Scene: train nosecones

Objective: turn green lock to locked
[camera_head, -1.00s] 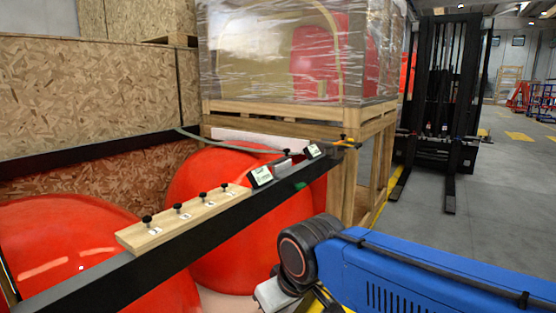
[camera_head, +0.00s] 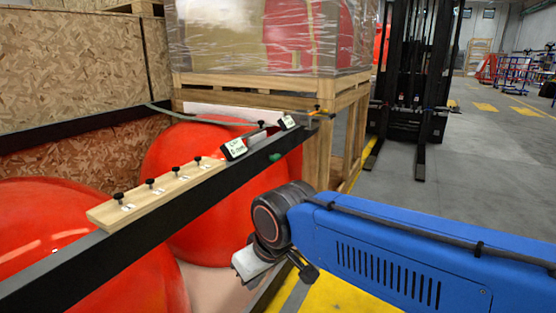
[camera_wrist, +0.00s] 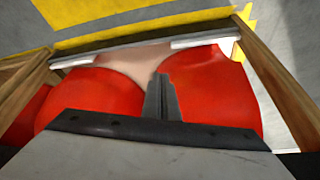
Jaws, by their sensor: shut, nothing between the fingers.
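The green lock (camera_head: 274,156) is a small green knob on the near side of the black beam (camera_head: 215,190), toward its far end. It is too small to tell which way it is turned. My gripper (camera_wrist: 162,98) is shut and empty in the wrist view, over the red nosecones. In the head view the wrist's pale end (camera_head: 252,264) hangs below and to the left of my blue arm. It is nearer the camera than the green lock and apart from it. My fingertips are not clear there.
A wooden strip with several black knobs (camera_head: 155,192) and two labelled blocks (camera_head: 233,149) sit on the beam. Red nosecones (camera_head: 190,160) lie below. A wrapped crate on a wooden stand (camera_head: 330,120) is behind, with a black forklift (camera_head: 415,100) at right. Grey floor (camera_head: 470,170) is open there.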

